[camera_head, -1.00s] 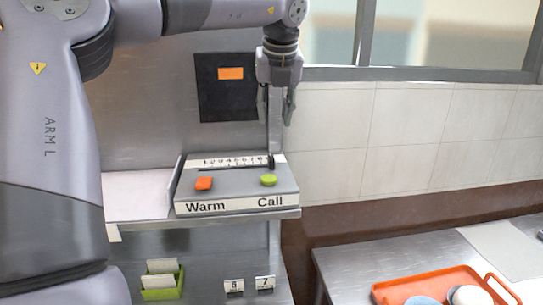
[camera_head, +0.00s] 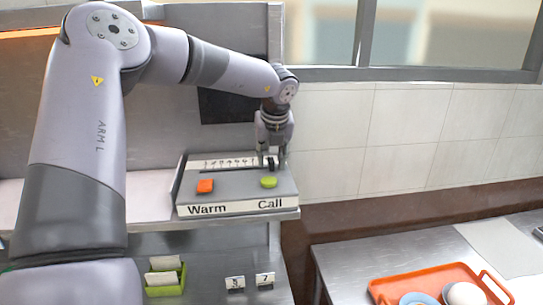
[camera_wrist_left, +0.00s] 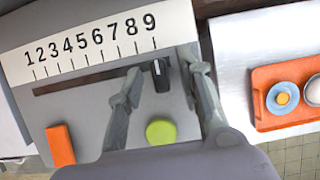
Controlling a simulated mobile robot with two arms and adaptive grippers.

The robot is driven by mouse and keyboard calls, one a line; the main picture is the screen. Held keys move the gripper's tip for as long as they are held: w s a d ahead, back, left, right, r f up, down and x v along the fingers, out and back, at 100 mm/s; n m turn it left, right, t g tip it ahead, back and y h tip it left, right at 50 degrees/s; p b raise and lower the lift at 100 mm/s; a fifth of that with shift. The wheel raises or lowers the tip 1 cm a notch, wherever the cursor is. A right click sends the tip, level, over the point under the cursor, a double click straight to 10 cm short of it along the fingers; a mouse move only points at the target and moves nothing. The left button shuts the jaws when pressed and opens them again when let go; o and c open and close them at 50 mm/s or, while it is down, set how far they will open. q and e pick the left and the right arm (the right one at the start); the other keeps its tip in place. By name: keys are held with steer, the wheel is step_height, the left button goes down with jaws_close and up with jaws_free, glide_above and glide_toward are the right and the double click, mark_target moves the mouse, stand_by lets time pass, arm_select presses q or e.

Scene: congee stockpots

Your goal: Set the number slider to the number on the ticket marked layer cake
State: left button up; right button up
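The number slider is a black knob (camera_wrist_left: 160,76) on a dark slot under a white strip of numbers (camera_wrist_left: 92,44) running 1 to 9. The knob stands at the right end of the slot, about at 9. My left gripper (camera_head: 272,156) is down at the panel, also seen in the left wrist view (camera_wrist_left: 162,74). Its fingers are open, one on each side of the knob, with gaps showing. Two small white tickets (camera_head: 235,283) (camera_head: 265,280) stand below the shelf; one shows a 7, and their small writing is unreadable. My right gripper is out of view.
The grey panel (camera_head: 236,190) also has an orange button (camera_head: 205,186) marked Warm and a green button (camera_head: 268,182) marked Call. The green one lies close to my fingers. A green card holder (camera_head: 165,282) is below. An orange tray (camera_head: 430,281) with dishes stands right.

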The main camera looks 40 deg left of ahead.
arm_select(q)
jaws_close()
stand_by(0.8)
